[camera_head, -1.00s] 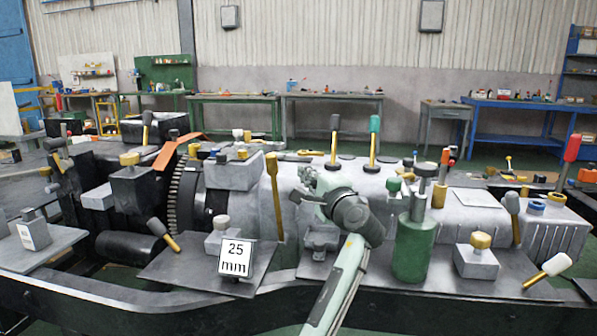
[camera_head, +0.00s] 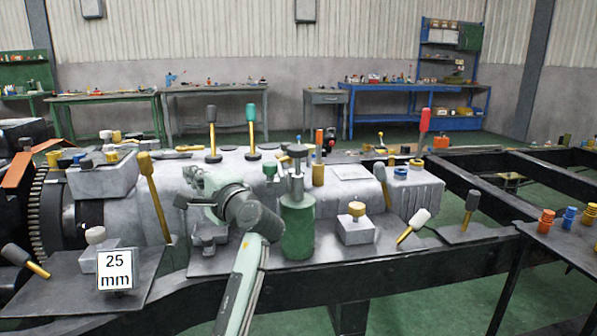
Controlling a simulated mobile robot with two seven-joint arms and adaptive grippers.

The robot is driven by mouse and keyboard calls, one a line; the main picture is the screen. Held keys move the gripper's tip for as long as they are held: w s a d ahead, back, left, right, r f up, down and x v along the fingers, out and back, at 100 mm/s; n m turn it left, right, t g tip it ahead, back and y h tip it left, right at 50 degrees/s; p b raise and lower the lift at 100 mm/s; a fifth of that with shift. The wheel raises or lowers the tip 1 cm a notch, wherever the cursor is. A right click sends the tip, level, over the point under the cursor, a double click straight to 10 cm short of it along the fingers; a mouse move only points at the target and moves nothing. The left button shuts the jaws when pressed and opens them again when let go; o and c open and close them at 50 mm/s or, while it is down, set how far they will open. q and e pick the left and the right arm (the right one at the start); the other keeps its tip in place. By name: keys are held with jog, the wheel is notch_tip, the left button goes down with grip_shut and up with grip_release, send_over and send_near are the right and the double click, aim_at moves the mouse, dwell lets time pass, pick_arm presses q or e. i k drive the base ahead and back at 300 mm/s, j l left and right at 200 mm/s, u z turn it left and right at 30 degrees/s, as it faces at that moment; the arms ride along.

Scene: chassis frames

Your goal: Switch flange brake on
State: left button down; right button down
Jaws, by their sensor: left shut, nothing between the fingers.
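A grey machine block (camera_head: 330,190) on a dark frame carries several levers, and none is labelled, so I cannot tell which is the flange brake. A yellow lever (camera_head: 154,198) stands nearly upright at its left. A black-knobbed lever (camera_head: 212,135) and a green-knobbed lever (camera_head: 251,132) stand on top. A white-tipped lever (camera_head: 413,227) and a grey-tipped lever (camera_head: 471,210) lean at the right. My left gripper (camera_head: 184,203) is shut and empty in front of the block, just right of the yellow lever. My arm hides part of the block. My right gripper is out of view.
A green cylinder (camera_head: 297,226) stands right of my arm. A "25 mm" sign (camera_head: 116,269) stands on the plate at front left. A small table (camera_head: 570,247) with coloured ring stacks is at far right. Green floor (camera_head: 420,300) shows in front.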

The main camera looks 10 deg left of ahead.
aim_at(474, 196)
jog(key=k+l, duration=0.1)
jog(key=l, duration=0.2)
jog(key=k+l, duration=0.15)
jog(key=l, duration=0.2)
jog(key=k+l, duration=0.1)
jog(key=l, duration=0.2)
jog(key=k+l, duration=0.1)
jog(key=l, duration=0.25)
